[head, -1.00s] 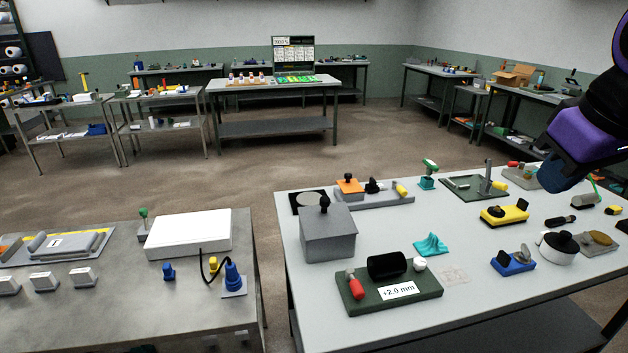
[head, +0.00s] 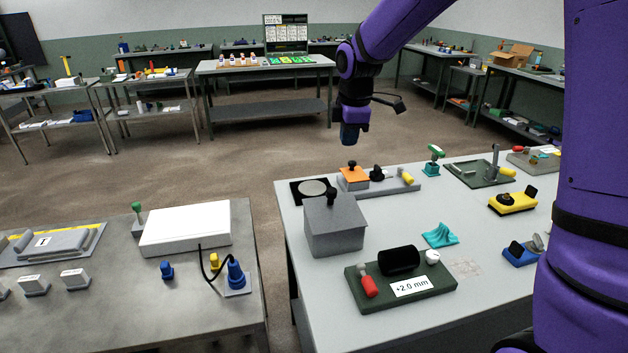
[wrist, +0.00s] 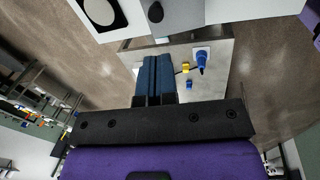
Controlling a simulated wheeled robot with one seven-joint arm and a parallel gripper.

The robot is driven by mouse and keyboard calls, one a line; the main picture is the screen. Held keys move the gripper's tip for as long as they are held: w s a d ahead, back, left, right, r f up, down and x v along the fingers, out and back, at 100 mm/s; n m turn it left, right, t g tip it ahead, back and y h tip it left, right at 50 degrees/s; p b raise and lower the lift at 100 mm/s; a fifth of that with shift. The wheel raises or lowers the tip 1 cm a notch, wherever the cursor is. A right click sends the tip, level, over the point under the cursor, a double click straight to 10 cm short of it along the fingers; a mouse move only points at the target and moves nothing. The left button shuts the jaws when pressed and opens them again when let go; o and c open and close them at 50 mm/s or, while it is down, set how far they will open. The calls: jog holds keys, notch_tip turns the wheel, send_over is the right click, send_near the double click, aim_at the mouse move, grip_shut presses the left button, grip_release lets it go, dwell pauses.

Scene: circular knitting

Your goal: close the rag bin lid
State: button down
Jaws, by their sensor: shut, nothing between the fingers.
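A grey box (head: 335,230) with a black knob (head: 331,194) on its top stands near the left edge of the right-hand table; it looks like the rag bin. The box also shows at the top of the wrist view (wrist: 175,14), cut off by the frame. My gripper (head: 350,136) points down, in the air above and behind the box. Its blue fingers lie together in the wrist view (wrist: 153,75), shut and empty.
A teal rag (head: 440,235) lies right of the box. A green board (head: 435,295) with a black roll stands in front. An orange-topped block (head: 352,178) and a black plate (head: 297,192) are behind it. A gap separates the left table (head: 150,280).

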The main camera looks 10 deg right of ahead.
aim_at(332, 189)
jog(key=shift+n, duration=0.6)
jog(key=w+f, duration=0.1)
jog(key=f, duration=0.4)
jog(key=w+a+f, duration=0.1)
jog(key=w+f, duration=0.1)
jog(key=f, duration=0.3)
jog(key=w+a+f, duration=0.1)
jog(key=f, duration=0.4)
jog(key=shift+w+f, duration=0.3)
jog(key=shift+w, duration=0.05)
jog(key=shift+w+f, duration=0.8)
jog(key=shift+f, duration=0.2)
jog(key=shift+r, duration=0.1)
